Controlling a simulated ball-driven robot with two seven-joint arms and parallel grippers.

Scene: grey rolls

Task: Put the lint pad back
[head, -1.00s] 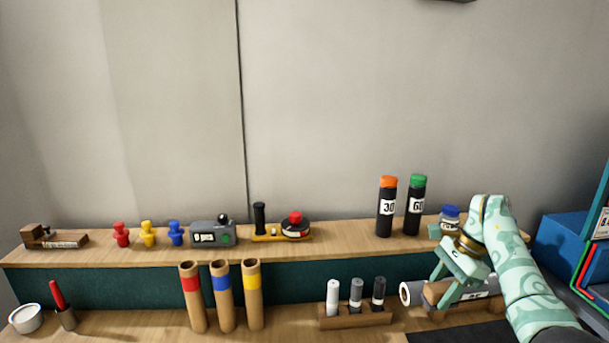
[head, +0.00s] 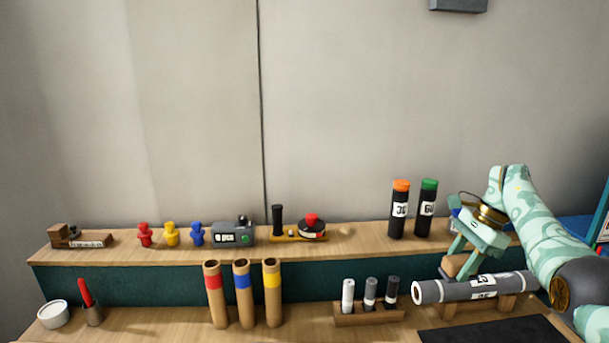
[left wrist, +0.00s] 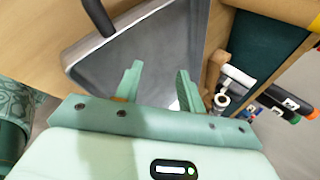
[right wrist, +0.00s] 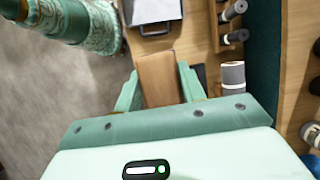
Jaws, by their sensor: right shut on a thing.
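My right gripper (head: 462,262) is shut on a brown wooden block, which I take to be the lint pad (right wrist: 158,78). In the head view the block shows small between the fingers, just above and behind the grey roll (head: 480,288). I cannot tell whether it touches the roll. The block's pad face is hidden. The roll lies level on a wooden cradle (head: 506,304); its end also shows in the right wrist view (right wrist: 232,76). My left gripper (left wrist: 158,78) is open and empty over a grey tray (left wrist: 125,50), outside the head view.
A rack with several small cylinders (head: 368,316) stands left of the roll. Two black bottles (head: 399,212) stand on the shelf behind. Three cardboard tubes (head: 243,300) stand at the middle. A dark mat (head: 490,331) lies in front. The bench between rack and tubes is clear.

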